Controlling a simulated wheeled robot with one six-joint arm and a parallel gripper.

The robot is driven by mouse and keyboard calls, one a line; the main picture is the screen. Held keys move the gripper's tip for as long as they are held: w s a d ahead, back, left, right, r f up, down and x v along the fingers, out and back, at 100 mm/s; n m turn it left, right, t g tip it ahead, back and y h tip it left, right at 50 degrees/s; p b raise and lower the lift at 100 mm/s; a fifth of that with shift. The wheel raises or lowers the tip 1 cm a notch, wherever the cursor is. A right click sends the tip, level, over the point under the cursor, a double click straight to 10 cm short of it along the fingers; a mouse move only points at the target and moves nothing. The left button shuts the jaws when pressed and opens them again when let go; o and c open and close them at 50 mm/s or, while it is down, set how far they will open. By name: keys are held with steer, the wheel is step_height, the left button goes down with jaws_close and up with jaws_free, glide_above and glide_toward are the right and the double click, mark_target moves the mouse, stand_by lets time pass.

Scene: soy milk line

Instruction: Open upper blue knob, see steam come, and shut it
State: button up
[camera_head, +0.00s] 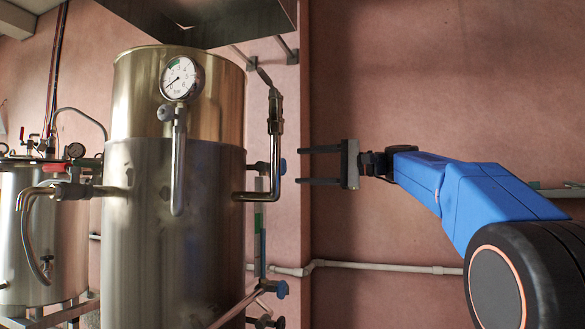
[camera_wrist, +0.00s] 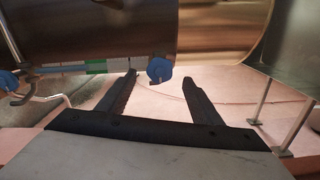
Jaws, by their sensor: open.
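The upper blue knob (camera_head: 283,165) is on the right side of the steel boiler (camera_head: 175,240), beside the bent steel pipe. My gripper (camera_head: 300,166) is open and level with this knob, its two dark fingers pointing left at it. In the wrist view the upper blue knob (camera_wrist: 160,69) shows in the gap between the open fingertips (camera_wrist: 159,78), just beyond them. I cannot tell whether either finger touches it. The lower blue knob (camera_head: 280,289) sits further down the boiler's side, and in the wrist view it (camera_wrist: 8,82) is at the left edge. No steam shows.
A pressure gauge (camera_head: 181,78) is on the boiler's front. A bent steel pipe (camera_head: 275,150) runs close to the upper knob. A second steel tank (camera_head: 40,240) stands at left. A white pipe (camera_head: 385,267) runs along the pink wall. The space around my arm looks free.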

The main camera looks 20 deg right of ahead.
steer(key=v, duration=0.9)
steer(key=shift+s+d, duration=0.15)
steer(key=shift+d, duration=0.1)
steer(key=s+a+f+n+g+h, duration=0.15)
steer(key=s+a+f, duration=0.25)
steer(key=f, duration=0.5)
steer(key=s+a+f+g+h, duration=0.1)
steer(key=s+a+f+h, duration=0.25)
steer(key=f, duration=0.45)
steer(key=s+a+f+g+h, duration=0.1)
steer(key=s+a+f, duration=0.25)
steer(key=f, duration=0.55)
steer(key=s+d+f+n+h, duration=0.1)
steer(key=s+f+n+h, duration=0.1)
steer(key=s+f, duration=0.5)
steer(key=s+d+f+n+g+h, duration=0.1)
steer(key=s+f+n+h, duration=0.2)
steer(key=s+f, duration=0.4)
steer(key=s+d+f+n+g+h, duration=0.1)
steer(key=s+f+n+h, duration=0.2)
steer(key=s+f, duration=0.4)
step_height(320, 180, down, 10)
steer(key=shift+s+d+r+h, duration=0.15)
steer(key=shift+s+d+h, duration=0.15)
steer(key=shift+s+d, duration=0.1)
